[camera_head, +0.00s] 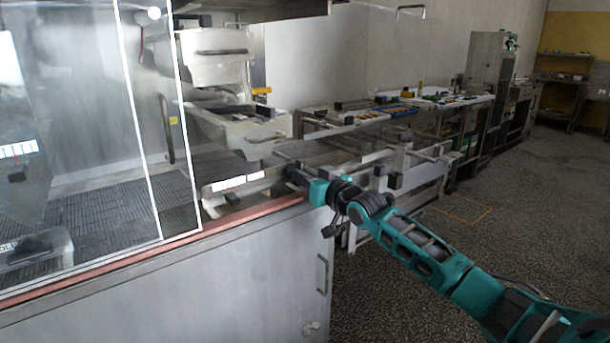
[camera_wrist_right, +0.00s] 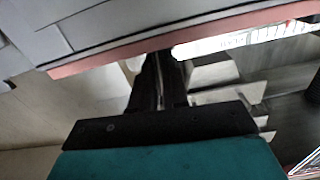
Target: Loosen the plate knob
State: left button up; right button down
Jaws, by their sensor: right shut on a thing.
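My right gripper (camera_head: 295,176) reaches in from the right, at the end of the teal arm, to the corner of the enrober machine. Its dark fingers (camera_wrist_right: 160,75) point away from the camera in the right wrist view and are closed together on something small, just under the pink edge strip. I take this to be the plate knob, but the fingers hide it and its turn cannot be told. A bright white label strip (camera_head: 236,183) lies just left of the gripper; it also shows in the right wrist view (camera_wrist_right: 225,44). My left gripper is not in view.
The enrober cabinet (camera_head: 200,285) with its pink edge strip (camera_head: 150,252) fills the lower left, under a glass enclosure (camera_head: 95,130). A metal frame (camera_head: 400,190) stands close behind my right forearm. Benches with tools (camera_head: 430,98) line the back wall. The speckled floor at right is open.

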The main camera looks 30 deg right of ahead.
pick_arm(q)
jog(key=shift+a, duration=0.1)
pick_arm(e)
jog(key=shift+n, duration=0.4)
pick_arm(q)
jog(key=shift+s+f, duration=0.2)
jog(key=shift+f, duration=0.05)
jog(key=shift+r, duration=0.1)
pick_arm(e)
jog(key=c, duration=1.2)
grip_release()
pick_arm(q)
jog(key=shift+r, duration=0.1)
pick_arm(e)
jog(key=shift+o, duration=0.2)
jog(key=shift+s, duration=0.1)
jog(key=shift+s+f, duration=0.1)
jog(key=shift+s, duration=0.45)
pick_arm(q)
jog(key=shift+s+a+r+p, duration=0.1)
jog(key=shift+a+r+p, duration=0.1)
jog(key=shift+p, duration=0.45)
pick_arm(e)
jog(key=s+d, duration=0.1)
jog(key=s, duration=1)
jog(key=shift+s, duration=0.3)
